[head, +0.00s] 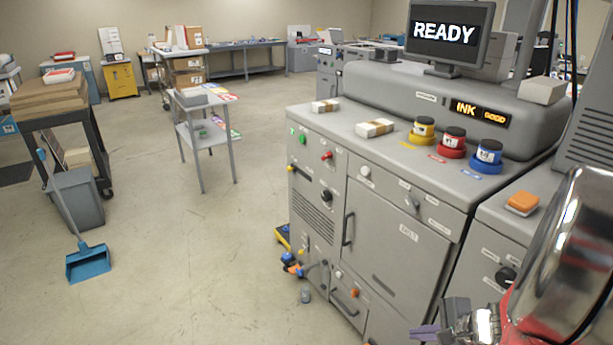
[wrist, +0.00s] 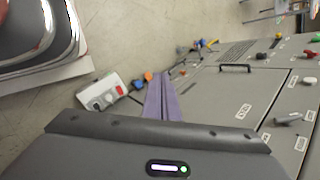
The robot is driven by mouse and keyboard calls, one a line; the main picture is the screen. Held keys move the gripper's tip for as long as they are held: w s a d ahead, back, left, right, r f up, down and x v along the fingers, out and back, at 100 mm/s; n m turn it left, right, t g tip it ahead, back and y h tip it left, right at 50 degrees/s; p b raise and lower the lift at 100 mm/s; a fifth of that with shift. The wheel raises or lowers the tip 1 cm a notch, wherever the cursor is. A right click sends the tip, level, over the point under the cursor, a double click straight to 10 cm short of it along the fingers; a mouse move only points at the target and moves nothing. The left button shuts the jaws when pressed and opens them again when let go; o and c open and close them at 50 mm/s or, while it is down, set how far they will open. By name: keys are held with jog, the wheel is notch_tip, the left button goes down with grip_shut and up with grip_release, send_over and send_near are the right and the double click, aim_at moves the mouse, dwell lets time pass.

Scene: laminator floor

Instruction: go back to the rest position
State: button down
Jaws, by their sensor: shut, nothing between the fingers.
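My gripper (head: 426,332) shows at the lower right of the head view, low in front of the grey machine (head: 398,235). Its purple fingers also show in the wrist view (wrist: 164,100), lying side by side, shut and empty. In the wrist view the fingers point past the machine's lower front toward the floor. The machine's cabinet door with a dark handle (wrist: 236,68) is to their right. My arm covers the lower right corner of the head view.
Yellow, red and blue ink jars (head: 488,155) stand on the machine top beside a monitor reading READY (head: 447,32). Several small items lie on the floor by the machine's left corner. A grey cart (head: 205,135), a bin (head: 76,195) and a blue dustpan (head: 88,262) stand left. The middle floor is clear.

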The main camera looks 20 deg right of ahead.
jog(key=s+a+r+n+h, duration=0.1)
jog(key=a+r+n, duration=0.9)
jog(key=a, duration=0.2)
jog(key=a+r+n+g, duration=0.1)
jog(key=a+r+n, duration=0.9)
jog(key=a+n, duration=0.1)
jog(key=shift+s+a+h, duration=0.35)
jog(key=shift+a+h, duration=0.05)
jog(key=shift+a, duration=0.5)
